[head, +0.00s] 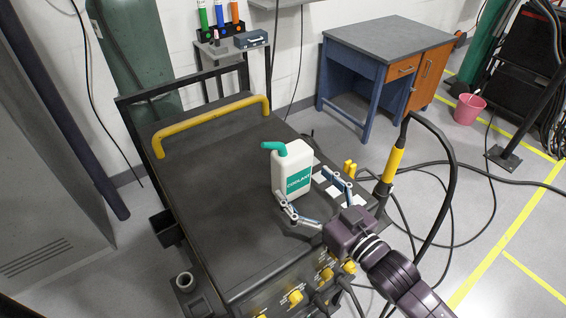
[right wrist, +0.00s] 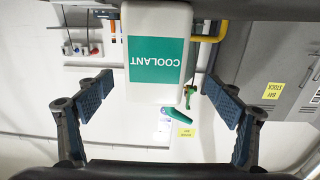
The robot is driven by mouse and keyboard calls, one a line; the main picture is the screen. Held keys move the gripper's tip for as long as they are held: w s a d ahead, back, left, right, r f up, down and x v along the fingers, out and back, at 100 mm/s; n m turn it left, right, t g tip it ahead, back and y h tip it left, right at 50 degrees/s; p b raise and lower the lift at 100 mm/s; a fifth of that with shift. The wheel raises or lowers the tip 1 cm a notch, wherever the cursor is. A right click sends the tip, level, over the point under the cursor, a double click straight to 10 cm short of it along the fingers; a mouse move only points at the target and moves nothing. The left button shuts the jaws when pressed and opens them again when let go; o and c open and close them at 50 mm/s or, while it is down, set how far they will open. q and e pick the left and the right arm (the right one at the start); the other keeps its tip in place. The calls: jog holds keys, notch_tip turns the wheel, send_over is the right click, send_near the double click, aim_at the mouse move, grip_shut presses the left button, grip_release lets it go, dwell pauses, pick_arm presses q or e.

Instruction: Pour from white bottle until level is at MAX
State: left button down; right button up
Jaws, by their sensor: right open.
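The white bottle (head: 284,163) stands upright on the dark top of a machine cart (head: 215,210). It has a teal COOLANT label and a bent teal spout at its top. My right gripper (head: 303,187) is open, its fingers on either side of the bottle's near part. In the right wrist view the bottle (right wrist: 155,22) appears upside down between the open fingers (right wrist: 158,88), with clear gaps on both sides. I see no MAX mark and no liquid level. My left gripper is out of view.
A yellow handle (head: 212,120) spans the cart's far edge. A yellow-gripped torch (head: 393,165) with a black cable stands right of my right gripper. Yellow knobs line the cart's front. A desk (head: 390,38) and a pink bucket (head: 468,108) stand behind. The cart top's left is clear.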

aim_at(299, 171)
jog(key=shift+w+a+r, duration=0.2)
jog(key=shift+w+a, duration=0.05)
jog(key=shift+w, duration=0.15)
jog(key=shift+w+a+r+p, duration=0.1)
jog(key=shift+w+p, duration=0.05)
jog(key=shift+p, duration=0.15)
jog(key=shift+w+a+r+p, duration=0.25)
jog(key=shift+w+r+p, duration=0.15)
jog(key=shift+w+p, duration=0.3)
jog(key=x, duration=0.2)
jog(key=shift+w+f+p, duration=0.1)
jog(key=shift+w+p, duration=0.2)
jog(key=shift+w, duration=0.1)
jog(key=shift+w+a+f, duration=0.1)
jog(key=shift+w+a, duration=0.3)
jog(key=c, duration=1.9)
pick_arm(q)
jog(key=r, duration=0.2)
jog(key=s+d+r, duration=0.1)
pick_arm(e)
jog(key=shift+c, duration=0.6)
